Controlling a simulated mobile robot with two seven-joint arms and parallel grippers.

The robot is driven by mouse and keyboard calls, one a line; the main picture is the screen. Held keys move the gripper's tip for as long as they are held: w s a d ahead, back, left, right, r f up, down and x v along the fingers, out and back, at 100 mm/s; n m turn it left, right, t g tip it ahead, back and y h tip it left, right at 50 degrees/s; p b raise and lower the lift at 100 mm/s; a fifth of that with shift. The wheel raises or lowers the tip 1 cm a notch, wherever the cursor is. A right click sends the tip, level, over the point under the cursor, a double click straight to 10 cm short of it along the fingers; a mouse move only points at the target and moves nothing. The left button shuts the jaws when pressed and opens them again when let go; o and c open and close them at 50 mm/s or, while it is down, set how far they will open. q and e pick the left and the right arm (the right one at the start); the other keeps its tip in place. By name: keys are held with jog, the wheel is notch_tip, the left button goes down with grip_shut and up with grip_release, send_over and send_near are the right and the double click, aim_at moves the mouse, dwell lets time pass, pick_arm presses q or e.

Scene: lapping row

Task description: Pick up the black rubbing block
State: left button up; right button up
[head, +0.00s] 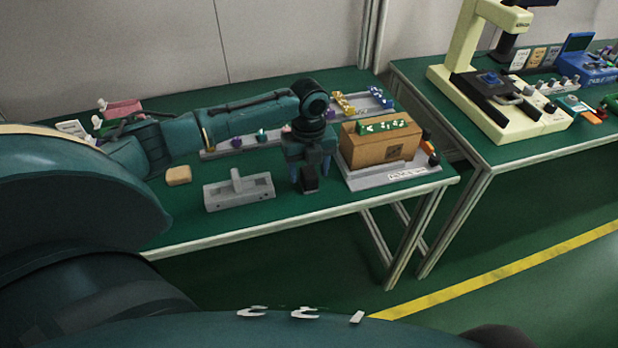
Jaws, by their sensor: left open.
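The black rubbing block (309,185) appears as a small dark block near the front edge of the green table, right of a grey fixture. My left gripper (310,174) points down over it, with its two fingers apart, one to each side of the block as seen from here. The fingers and palm hide part of the block. I cannot tell whether the fingers touch it. My right gripper is not in view.
A grey fixture with an upright post (240,194) and a tan block (178,175) lie to the left. A cardboard box (380,146) on a grey tray (388,179) stands close on the right. Trays of small coloured parts lie behind. A second table (490,155) is further right.

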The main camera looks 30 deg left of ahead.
pick_arm(q)
notch_tip(320, 180, down, 2)
jog(key=c, duration=1.1)
jog(key=shift+r, duration=0.1)
